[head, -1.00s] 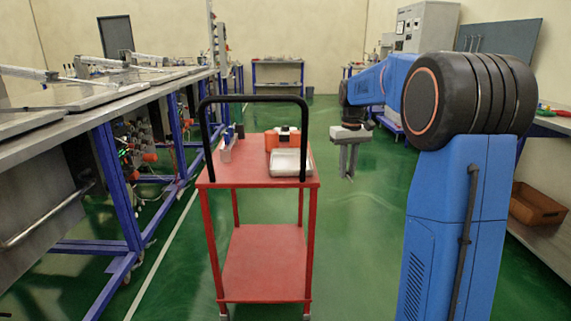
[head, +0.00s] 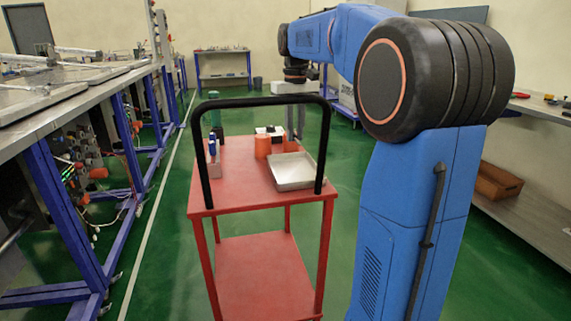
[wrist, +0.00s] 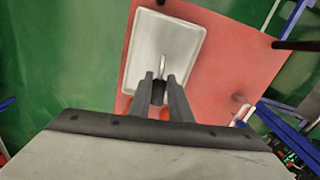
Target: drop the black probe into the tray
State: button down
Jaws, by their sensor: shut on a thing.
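The tray (head: 284,184) is a shallow metal box on the red cart's top, at the right. It also shows in the wrist view (wrist: 145,45), flat and with nothing seen lying in it. In the wrist view my gripper (wrist: 159,82) is shut on the black probe (wrist: 158,92). A pale, thin piece beyond the fingertips overlaps the tray in that picture; its height over the tray is unclear. The fingers hide part of the probe.
The red cart (head: 235,190) has a black handle hoop (head: 265,97) at its near side. A long bench (head: 85,100) runs along the left.

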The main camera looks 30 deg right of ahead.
aim_at(295, 135)
jog(key=shift+f, duration=4.25)
jog(key=shift+f, duration=0.65)
jog(key=c, duration=1.6)
grip_release()
jog(key=shift+c, duration=0.2)
jog(key=shift+r, duration=0.1)
notch_tip(295, 135, up, 13)
jog(key=shift+f, duration=0.1)
